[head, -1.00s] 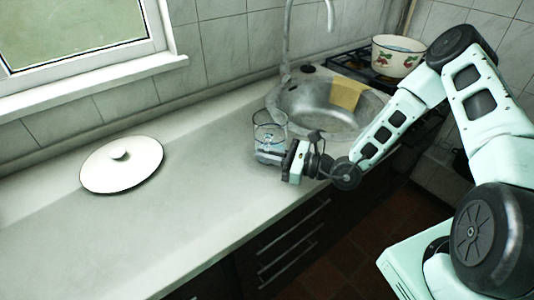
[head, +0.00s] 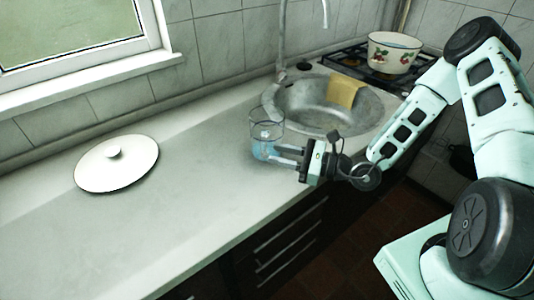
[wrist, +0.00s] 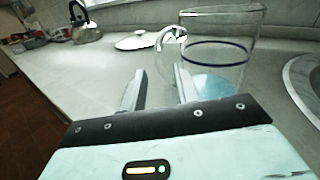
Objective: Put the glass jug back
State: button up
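The glass jug (head: 266,141) stands upright on the counter just left of the sink. It is clear, with a dark blue band and a pale blue lower part, and it also shows in the wrist view (wrist: 222,52). Its handle (wrist: 160,50) points left in the wrist view, ahead of the gap between my fingertips. My gripper (head: 280,153) is low over the counter at the jug's near right side. In the wrist view my gripper (wrist: 160,72) has its fingers apart with nothing between them. I cannot tell whether a finger touches the jug.
A metal sink (head: 315,105) with a yellow cloth (head: 345,90) lies right of the jug. A white lid (head: 116,165) lies on the left counter. A pot with fruit decoration (head: 390,53) stands on the stove. A kettle (wrist: 85,30) shows far left. The counter between lid and jug is clear.

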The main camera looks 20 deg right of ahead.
jog(key=b+v, duration=0.1)
jog(key=v, duration=0.5)
jog(key=shift+s+d, duration=0.2)
jog(key=shift+d, duration=0.05)
jog(key=shift+s+a+r+n+g+y, duration=0.2)
jog(key=shift+s+a+n+g+y, duration=0.1)
jog(key=shift+n+g, duration=0.1)
jog(key=s+a+r+n+g+h, duration=0.2)
jog(key=s+a+r+n+g, duration=0.1)
jog(key=s+a+n+g, duration=0.45)
jog(key=s+a+r+n+g+h, duration=0.3)
jog(key=s+a+n+g, duration=0.2)
jog(key=s+n+g, duration=0.5)
notch_tip(320, 180, up, 6)
jog(key=s+n+t+h, duration=0.2)
jog(key=n+t+h, duration=0.5)
jog(key=n, duration=0.7)
jog(key=shift+a+r+h, duration=0.15)
jog(key=shift+a+h, duration=0.2)
jog(key=shift+h, duration=0.65)
jog(key=shift+d, duration=0.1)
